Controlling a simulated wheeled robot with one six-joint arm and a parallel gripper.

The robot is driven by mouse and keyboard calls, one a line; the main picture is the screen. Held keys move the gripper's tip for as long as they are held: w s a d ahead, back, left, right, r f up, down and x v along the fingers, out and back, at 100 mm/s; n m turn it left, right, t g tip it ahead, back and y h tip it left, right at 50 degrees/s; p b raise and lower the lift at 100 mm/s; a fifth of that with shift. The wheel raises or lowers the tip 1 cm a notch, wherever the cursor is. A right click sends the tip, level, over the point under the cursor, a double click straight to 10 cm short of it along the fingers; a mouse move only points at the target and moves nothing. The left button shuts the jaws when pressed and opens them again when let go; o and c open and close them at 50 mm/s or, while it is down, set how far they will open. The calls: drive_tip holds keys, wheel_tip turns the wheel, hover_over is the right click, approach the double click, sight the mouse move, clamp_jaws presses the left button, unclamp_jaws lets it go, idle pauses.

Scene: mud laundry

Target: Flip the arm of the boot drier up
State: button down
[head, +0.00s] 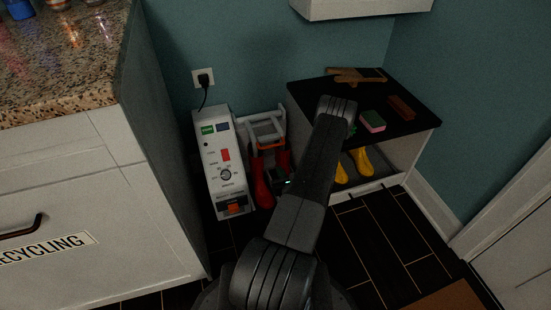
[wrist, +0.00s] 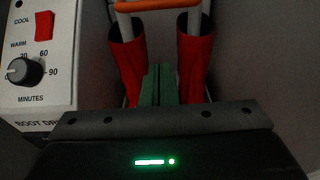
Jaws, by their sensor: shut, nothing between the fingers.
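The boot drier (head: 218,150) is a white box with a red switch and a dial, standing on the floor against the wall. Its control face also shows in the wrist view (wrist: 45,75). The drier's arm (head: 267,128) is a pale frame with an orange bar, to the right of the box. In the wrist view the orange bar (wrist: 158,4) crosses the top, and pale tubes run down into two red boots (wrist: 126,58). My gripper (wrist: 159,72) has its green fingers together and empty, below the bar and between the boots. In the head view my arm partly hides the boots (head: 262,180).
A black-topped shelf (head: 408,118) stands close on the right, with a sponge (head: 372,121) and a brown block (head: 401,108) on top and yellow boots (head: 363,161) below. A white cabinet (head: 90,210) with a granite top is at left. The dark floor (head: 365,235) is open in front.

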sight(265, 138)
drive_tip(key=b+x, duration=0.3)
drive_tip(key=x, duration=0.7)
drive_tip(key=shift+s+d+r+b, duration=0.15)
drive_tip(key=shift+s+r, duration=0.1)
drive_tip(key=shift+r, duration=0.75)
drive_tip(key=shift+s+a+r+b, duration=0.15)
drive_tip(key=shift+s+r, duration=0.1)
drive_tip(key=shift+r, duration=0.8)
drive_tip(key=shift+d, duration=0.1)
